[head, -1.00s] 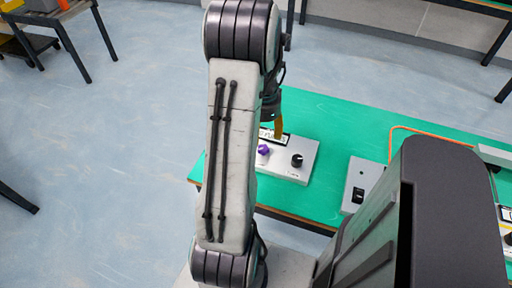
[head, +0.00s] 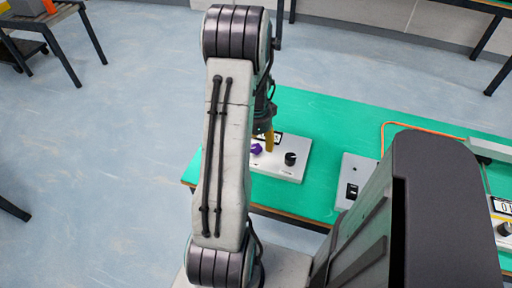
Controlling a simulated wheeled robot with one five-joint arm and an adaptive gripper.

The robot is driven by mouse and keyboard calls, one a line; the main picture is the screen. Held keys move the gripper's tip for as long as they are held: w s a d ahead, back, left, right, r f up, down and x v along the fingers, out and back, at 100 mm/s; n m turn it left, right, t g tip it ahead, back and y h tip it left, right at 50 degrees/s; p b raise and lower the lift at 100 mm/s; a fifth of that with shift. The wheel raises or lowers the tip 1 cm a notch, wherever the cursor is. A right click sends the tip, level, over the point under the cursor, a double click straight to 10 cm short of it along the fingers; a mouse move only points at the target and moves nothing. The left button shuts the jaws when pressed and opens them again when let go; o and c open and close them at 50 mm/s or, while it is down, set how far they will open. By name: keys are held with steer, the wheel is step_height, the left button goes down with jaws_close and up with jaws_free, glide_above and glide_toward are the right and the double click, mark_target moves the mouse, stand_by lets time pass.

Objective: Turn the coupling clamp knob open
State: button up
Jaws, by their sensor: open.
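A white control box (head: 287,171) lies on the green table, left of centre in the head view. It carries a purple knob (head: 256,149) on its left and a black knob (head: 290,158) on its right. The labels are too small to read, so I cannot tell which is the coupling clamp knob. My gripper (head: 268,143) points down at the box's back left, right beside the purple knob in the picture. One yellow finger shows; the rest is partly hidden behind my arm. I cannot tell whether the finger touches the knob. The jaws are open.
The green table (head: 330,125) has free room behind the box. A second grey-white box (head: 352,168) with a black switch stands to the right. An orange cable (head: 400,124) and a unit with a display (head: 501,207) lie farther right.

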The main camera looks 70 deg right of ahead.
steer(key=shift+f, duration=1)
steer(key=shift+c, duration=0.3)
steer(key=c, duration=1.1)
steer(key=shift+n, duration=0.3)
steer(key=n+b, duration=0.1)
steer(key=n, duration=0.2)
steer(key=shift+f+n+b, duration=0.1)
steer(key=shift+n+b, duration=0.25)
steer(key=shift+n, duration=0.05)
steer(key=n+b, duration=0.1)
steer(key=n, duration=0.3)
steer(key=shift+a, duration=0.1)
steer(key=n+b, duration=0.1)
steer(key=n, duration=0.4)
steer(key=shift+n+b, duration=0.35)
steer(key=shift+n, duration=1.85)
steer(key=shift+a, duration=0.1)
